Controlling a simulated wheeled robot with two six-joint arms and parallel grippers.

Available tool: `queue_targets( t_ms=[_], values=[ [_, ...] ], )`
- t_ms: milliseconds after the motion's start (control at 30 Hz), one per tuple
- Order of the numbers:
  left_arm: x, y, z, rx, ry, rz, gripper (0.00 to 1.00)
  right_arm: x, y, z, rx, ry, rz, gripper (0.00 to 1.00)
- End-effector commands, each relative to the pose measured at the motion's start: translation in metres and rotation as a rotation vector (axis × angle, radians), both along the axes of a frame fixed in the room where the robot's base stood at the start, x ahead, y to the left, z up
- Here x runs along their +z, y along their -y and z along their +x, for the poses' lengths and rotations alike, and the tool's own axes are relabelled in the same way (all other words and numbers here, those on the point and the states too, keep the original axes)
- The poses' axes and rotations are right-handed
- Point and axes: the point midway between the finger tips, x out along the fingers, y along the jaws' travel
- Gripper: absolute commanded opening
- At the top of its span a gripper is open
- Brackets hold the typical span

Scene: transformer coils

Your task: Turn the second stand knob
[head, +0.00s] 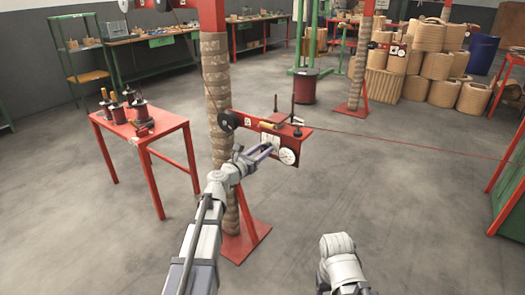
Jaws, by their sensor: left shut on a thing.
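The near stand has a red post wrapped in tan material (216,95) and a red bracket (255,117) reaching right from it. The bracket carries a black wheel (228,121), a wooden handle (269,126), a white plate and a white disc (287,156). My left gripper (268,149) is at the front of the bracket, shut on a small knob that its fingers mostly hide. A similar stand (357,80) with its own bracket is farther back. My right arm shows at the bottom, but its gripper is out of view.
A red table (160,134) with several spools stands left of the post. A thin red line runs right from the bracket. Coils are stacked at the back right. The floor between is clear.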

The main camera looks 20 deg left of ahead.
Motion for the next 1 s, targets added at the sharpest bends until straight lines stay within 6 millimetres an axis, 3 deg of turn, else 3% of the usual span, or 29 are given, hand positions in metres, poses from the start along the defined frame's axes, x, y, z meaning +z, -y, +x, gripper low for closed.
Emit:
queue_targets(
  t_ms=[267, 1000],
  values=[
    [-0.0001, 0.0001, -0.0001, 0.000, 0.042, 0.116, 0.00, 0.0000, 0.0000, 0.0000, 0.000, 0.000, 0.000, 0.67],
    [-0.0001, 0.0001, -0.0003, 0.000, 0.246, 0.677, 0.00, 0.0000, 0.0000, 0.0000, 0.000, 0.000, 0.000, 0.67]
  ],
)
